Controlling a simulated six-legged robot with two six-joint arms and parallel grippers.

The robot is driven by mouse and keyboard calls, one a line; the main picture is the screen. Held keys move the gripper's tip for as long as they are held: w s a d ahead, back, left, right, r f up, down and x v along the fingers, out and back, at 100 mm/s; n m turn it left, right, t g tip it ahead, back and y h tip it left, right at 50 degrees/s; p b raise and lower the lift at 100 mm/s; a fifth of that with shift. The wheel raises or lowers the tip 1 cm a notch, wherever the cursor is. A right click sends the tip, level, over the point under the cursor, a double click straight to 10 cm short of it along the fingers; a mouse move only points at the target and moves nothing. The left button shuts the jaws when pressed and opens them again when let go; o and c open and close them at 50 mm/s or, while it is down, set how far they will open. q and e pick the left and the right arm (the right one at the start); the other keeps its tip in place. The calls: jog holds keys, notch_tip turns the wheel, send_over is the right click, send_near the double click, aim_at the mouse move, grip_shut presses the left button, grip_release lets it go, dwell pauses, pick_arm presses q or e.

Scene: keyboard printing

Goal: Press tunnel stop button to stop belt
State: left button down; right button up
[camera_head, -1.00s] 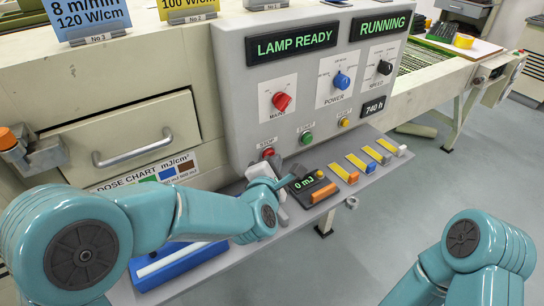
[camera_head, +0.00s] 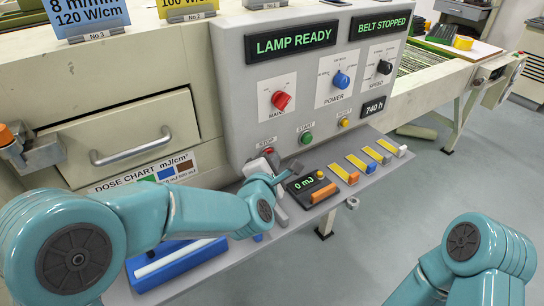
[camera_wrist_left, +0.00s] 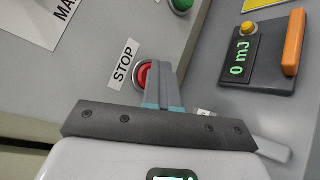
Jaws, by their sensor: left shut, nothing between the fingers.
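The red stop button (camera_wrist_left: 146,74) sits beside its STOP label (camera_wrist_left: 124,64) on the grey control panel (camera_head: 232,60). My left gripper (camera_wrist_left: 160,68) is shut and empty, with its fingertips at the button, partly covering it. They look to be touching it. In the head view the left gripper (camera_head: 272,158) is low on the panel, and the STOP label (camera_head: 266,143) shows just above it. The right display (camera_head: 382,26) reads "BELT STOPPED" and the left display (camera_head: 291,41) reads "LAMP READY". My right gripper is out of view.
A green start button (camera_head: 306,138) is right of the stop button. A meter reading 0 mJ (camera_head: 304,184) and several yellow strips lie on the shelf below. A blue tray (camera_head: 176,268) is at the front. The conveyor (camera_head: 432,66) is at right.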

pick_arm(q)
jog(key=shift+w+a+r, duration=0.35)
jog(key=shift+w+a, duration=0.1)
jog(key=shift+a, duration=0.15)
dwell(0.3)
jog(key=shift+b, duration=0.3)
jog(key=shift+s+d+f+b, duration=0.25)
jog(key=shift+s+d+b, duration=0.05)
jog(key=shift+s+b, duration=0.1)
jog(key=shift+y, duration=0.3)
jog(key=s+d, duration=0.4)
jog(key=s, duration=0.1)
jog(key=shift+b, duration=0.4)
jog(key=shift+f, duration=0.15)
